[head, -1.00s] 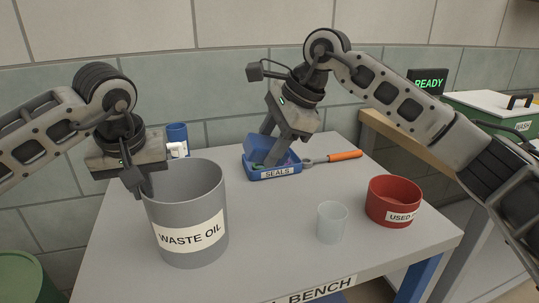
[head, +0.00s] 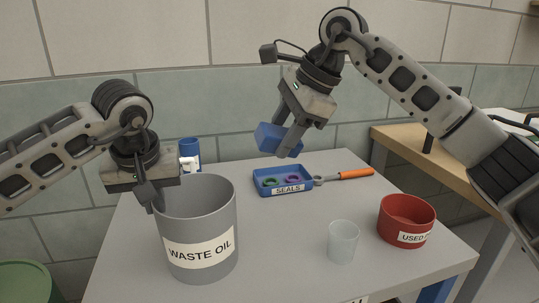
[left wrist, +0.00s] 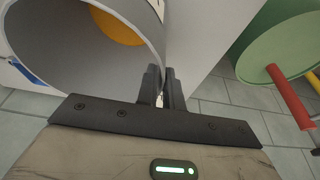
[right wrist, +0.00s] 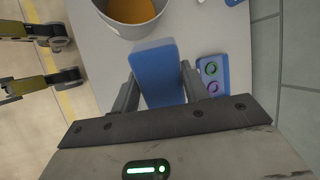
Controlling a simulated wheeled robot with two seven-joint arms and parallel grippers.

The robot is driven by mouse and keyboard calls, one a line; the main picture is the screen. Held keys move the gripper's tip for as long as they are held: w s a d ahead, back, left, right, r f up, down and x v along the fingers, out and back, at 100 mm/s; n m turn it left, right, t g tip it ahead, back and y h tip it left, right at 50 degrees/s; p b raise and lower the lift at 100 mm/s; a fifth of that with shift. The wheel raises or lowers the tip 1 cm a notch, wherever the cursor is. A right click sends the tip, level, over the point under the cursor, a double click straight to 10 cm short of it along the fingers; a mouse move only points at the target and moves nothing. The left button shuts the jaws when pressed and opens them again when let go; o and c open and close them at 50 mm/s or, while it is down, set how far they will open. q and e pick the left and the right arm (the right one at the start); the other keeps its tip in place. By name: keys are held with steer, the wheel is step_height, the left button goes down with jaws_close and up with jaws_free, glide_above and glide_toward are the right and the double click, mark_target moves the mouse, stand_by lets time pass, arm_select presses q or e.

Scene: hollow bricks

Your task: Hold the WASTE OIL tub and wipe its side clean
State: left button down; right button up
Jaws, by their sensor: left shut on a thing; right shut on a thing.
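The grey WASTE OIL tub (head: 197,218) stands upright on the bench, its label facing the head camera. The left wrist view shows its pale wall (left wrist: 75,60) and orange-yellow contents. My left gripper (head: 150,200) is shut on the tub's rim at its left side; its fingers (left wrist: 166,88) straddle the wall. My right gripper (head: 285,135) is shut on a plain blue block (head: 274,140), held in the air above and behind the SEALS tray. The block (right wrist: 158,72) sits between its fingers in the right wrist view. No dirt shows on the visible tub side.
The blue SEALS tray (head: 283,189) holds green and purple rings. An orange-handled tool (head: 350,174) lies beside it. A clear cup (head: 342,243) and a red tub (head: 405,222) stand front right. A blue can (head: 190,150) stands behind the WASTE OIL tub. The bench middle is clear.

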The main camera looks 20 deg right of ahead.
stand_by(0.3)
arm_select(q)
steer(key=c, duration=1.5)
jaws_free()
steer(key=shift+o, duration=0.2)
steer(key=v, duration=1.2)
